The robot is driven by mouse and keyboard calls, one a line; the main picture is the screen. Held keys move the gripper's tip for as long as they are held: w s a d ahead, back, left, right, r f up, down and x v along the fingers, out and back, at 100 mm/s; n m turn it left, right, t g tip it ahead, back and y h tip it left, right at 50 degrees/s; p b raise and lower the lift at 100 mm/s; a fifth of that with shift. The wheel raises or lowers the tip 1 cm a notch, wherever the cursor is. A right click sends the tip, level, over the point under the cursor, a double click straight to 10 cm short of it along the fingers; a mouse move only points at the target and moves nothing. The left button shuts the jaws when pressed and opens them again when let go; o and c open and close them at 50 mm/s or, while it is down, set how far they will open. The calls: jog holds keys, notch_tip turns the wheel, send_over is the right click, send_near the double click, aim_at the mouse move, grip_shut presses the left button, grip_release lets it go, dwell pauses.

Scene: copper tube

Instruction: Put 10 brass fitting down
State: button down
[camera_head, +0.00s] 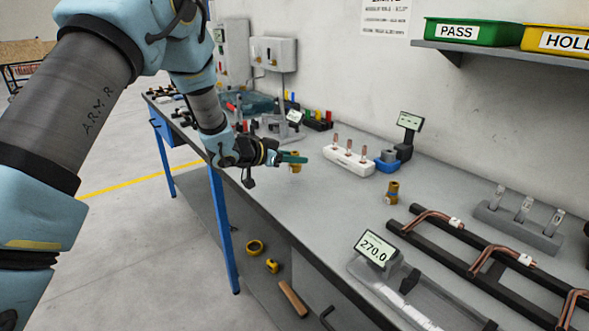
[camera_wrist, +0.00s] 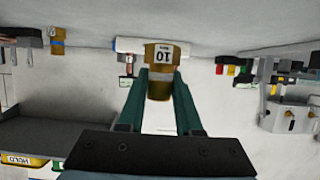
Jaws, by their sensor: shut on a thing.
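A brass fitting labelled 10 (camera_wrist: 160,80) is between the two green fingers of my gripper (camera_wrist: 160,98) in the wrist view, where its label reads upside down. In the head view the fitting (camera_head: 295,166) shows at the tips of my gripper (camera_head: 293,157), over the grey bench (camera_head: 300,200) near its front half. My gripper is shut on it. I cannot tell whether the fitting's base touches the bench. A second brass fitting (camera_head: 392,193) with a blue band stands upright on the bench to the right; it also shows in the wrist view (camera_wrist: 57,42).
A white block with copper pieces (camera_head: 348,161) stands behind my gripper, with a blue item (camera_head: 387,162) and small display beside it. A rack of bent copper tubes (camera_head: 470,250) and a 270.0 display (camera_head: 376,248) lie right. Bare bench lies between the fittings.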

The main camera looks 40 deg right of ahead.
aim_at(290, 169)
jog(key=shift+f+p, duration=0.55)
jog(key=shift+f, duration=1.55)
jog(key=shift+f, duration=0.1)
jog(key=c, duration=0.6)
grip_release()
jog(key=shift+r, duration=0.25)
jog(key=b+v, duration=0.3)
jog(key=v, duration=0.9)
jog(key=shift+s+f, duration=0.1)
jog(key=shift+f, duration=0.1)
